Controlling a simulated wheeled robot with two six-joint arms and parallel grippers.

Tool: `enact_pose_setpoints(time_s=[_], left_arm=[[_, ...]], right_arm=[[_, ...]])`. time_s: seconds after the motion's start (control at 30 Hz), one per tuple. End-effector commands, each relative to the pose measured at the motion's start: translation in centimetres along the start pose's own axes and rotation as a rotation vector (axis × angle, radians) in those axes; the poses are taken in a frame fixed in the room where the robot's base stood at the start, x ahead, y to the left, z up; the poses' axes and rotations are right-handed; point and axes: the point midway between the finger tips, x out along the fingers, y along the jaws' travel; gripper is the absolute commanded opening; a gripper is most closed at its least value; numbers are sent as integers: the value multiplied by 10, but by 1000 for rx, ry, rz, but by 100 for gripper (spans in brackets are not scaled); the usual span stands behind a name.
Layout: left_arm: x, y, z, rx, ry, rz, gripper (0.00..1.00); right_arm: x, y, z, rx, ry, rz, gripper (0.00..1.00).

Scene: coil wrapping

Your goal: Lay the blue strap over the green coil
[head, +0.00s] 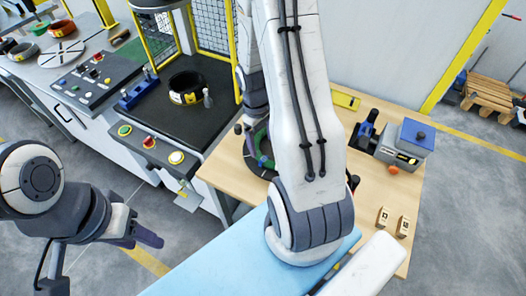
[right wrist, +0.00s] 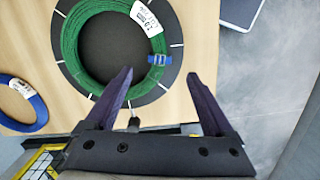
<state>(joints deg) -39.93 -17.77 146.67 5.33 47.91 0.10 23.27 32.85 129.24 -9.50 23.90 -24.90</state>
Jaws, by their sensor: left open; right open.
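The green coil (right wrist: 74,45) lies flat on a dark round plate with white marks in the right wrist view. It has a white label. A small blue strap piece with a buckle (right wrist: 157,60) sits at the coil's right edge; its full length does not show. My right gripper (right wrist: 160,100) is open and empty, its fingers pointing at the plate's near edge, close to the strap. In the head view the green coil (head: 264,150) is partly hidden by my right arm. My left gripper (head: 138,241) is open and empty over the floor, away from the table.
The wooden table (head: 345,185) also holds a grey box with a blue top (head: 408,140) and two small tan blocks (head: 403,227). A blue ring with a white label (right wrist: 22,103) lies left of the coil. A machine bench with controls (head: 95,80) stands at left.

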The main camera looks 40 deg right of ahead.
Motion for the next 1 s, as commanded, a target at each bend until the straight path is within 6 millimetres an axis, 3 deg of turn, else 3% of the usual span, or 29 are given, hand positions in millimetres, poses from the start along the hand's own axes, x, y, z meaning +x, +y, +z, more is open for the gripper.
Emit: enact_pose_setpoints(time_s=[0.1, 0.27, 0.87, 1.0], left_arm=[[3, 0, 0, -1, 0, 0, 50], [4, 0, 0, -1, 0, 0, 50], [4, 0, 0, -1, 0, 0, 50], [8, -1, 0, -1, 0, 0, 50]], right_arm=[[-16, 0, -1, -2, 3, 3, 88], [-28, 0, 0, -1, 1, 0, 88], [-29, -1, 0, -2, 0, 0, 88], [-40, -23, -9, -36, 14, 12, 88]])
